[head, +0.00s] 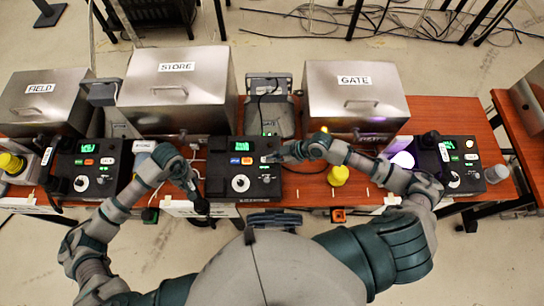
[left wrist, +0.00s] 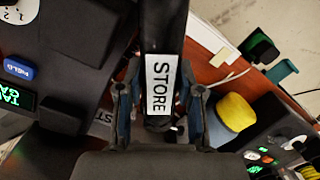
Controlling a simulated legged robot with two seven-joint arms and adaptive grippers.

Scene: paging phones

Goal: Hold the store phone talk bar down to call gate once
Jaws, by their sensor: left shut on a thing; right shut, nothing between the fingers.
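My left gripper (head: 194,190) is shut on a black handset (head: 201,206) in front of the middle phone console. In the left wrist view, the handset (left wrist: 160,35) has a white STORE label (left wrist: 159,83) between the fingers. The talk bar itself cannot be made out. The middle console (head: 216,180) has a lit green screen (head: 242,146), a blue button and a dial. In the left wrist view, its screen (left wrist: 15,97) shows partly cut-off green text and its blue button (left wrist: 18,68) reads FIELD. My right gripper (head: 270,158) is shut and empty at the console's right side.
Metal boxes marked FIELD (head: 40,88), STORE (head: 176,67) and GATE (head: 354,80) stand behind the consoles. Other consoles sit at left (head: 92,160) and right (head: 452,162). A yellow knob (head: 338,176) stands right of the middle console on the wooden table (head: 310,190).

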